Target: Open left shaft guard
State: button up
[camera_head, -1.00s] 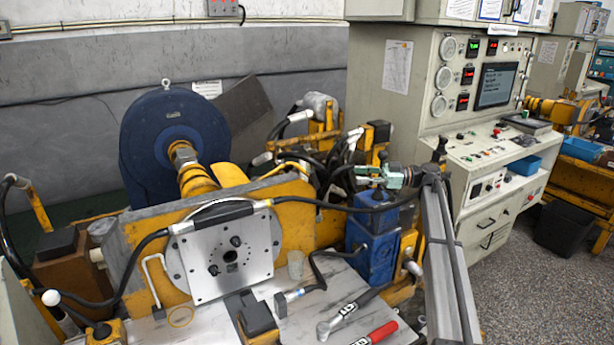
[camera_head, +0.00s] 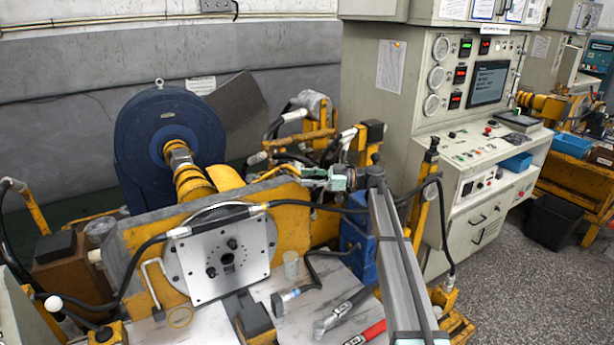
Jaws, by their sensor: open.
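The shaft from the blue round housing (camera_head: 172,150) runs toward the upright yellow plate. Along it is a ribbed yellow part (camera_head: 190,185), with a smooth curved yellow cover (camera_head: 227,178) to its right. The smooth cover looks like a shaft guard, but I cannot tell for sure which piece is the left guard. My gripper (camera_head: 309,173), with pale green parts, is small in the head view. It is open and points left behind the yellow plate, to the right of the cover and apart from it. Its fingertips blend with the hoses and yellow parts behind.
The yellow plate (camera_head: 292,222) carries a silver flange plate (camera_head: 228,258), with a black hose (camera_head: 330,208) across its top. A blue block (camera_head: 357,245) stands beside my arm. Tools, including a red-handled one (camera_head: 368,334), lie on the bench. The control cabinet (camera_head: 400,95) stands right.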

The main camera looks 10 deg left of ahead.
jog(key=shift+a, duration=0.2)
grip_shut()
jog(key=shift+n+h, duration=0.4)
jog(key=shift+h, duration=0.3)
jog(key=s+a+r+b, duration=0.2)
jog(key=shift+a+r+b, duration=0.25)
jog(key=shift+a+b, duration=0.1)
